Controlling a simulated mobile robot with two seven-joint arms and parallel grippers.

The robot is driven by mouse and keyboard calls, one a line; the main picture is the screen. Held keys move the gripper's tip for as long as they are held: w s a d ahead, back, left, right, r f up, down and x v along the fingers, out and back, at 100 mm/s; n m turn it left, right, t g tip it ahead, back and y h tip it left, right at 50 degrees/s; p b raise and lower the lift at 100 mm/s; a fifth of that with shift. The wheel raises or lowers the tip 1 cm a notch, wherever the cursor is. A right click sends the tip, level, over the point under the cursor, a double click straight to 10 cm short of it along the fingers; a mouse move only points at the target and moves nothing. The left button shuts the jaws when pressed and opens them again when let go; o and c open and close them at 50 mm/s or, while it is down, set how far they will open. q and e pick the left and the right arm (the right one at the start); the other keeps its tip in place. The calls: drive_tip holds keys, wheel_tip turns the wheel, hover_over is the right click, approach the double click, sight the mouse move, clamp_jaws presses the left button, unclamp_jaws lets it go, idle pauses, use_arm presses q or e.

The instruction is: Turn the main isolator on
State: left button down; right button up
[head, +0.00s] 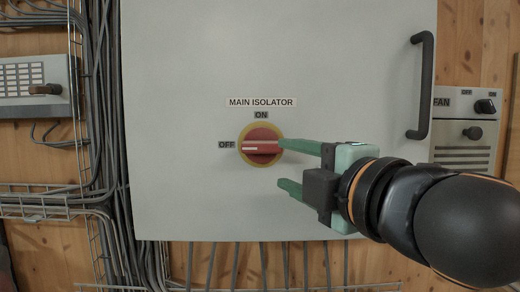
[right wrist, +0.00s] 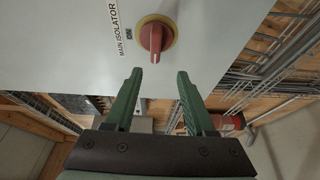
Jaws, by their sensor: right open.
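The main isolator (head: 261,146) is a red rotary handle on a round yellow plate, on a pale cabinet door. Its grip bar lies horizontal, with the white mark towards the OFF label (head: 227,145) at left. The ON label (head: 261,115) is above it. My right gripper (head: 282,164) is open and empty, at the lower right of the handle. In the head view its upper fingertip overlaps the handle's right edge. In the right wrist view the handle (right wrist: 155,38) is beyond the fingertips, not between them. My left gripper is not in view.
The cabinet door (head: 180,60) is flat and clear around the isolator. A dark door handle (head: 426,85) stands out at right. A FAN panel (head: 465,130) is further right. Cable bundles (head: 105,110) run down the left side, with a keyed panel (head: 35,85) beyond.

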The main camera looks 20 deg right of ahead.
sight(262, 149)
drive_tip(key=shift+h, duration=0.3)
drive_tip(key=w+p, duration=0.1)
drive_tip(key=w, duration=0.3)
drive_tip(key=w+p, duration=0.1)
drive_tip(key=w, duration=0.7)
drive_tip(key=shift+a+r+p, duration=0.35)
drive_tip(key=shift+a+p, duration=0.05)
drive_tip(key=shift+s, duration=0.1)
clamp_jaws()
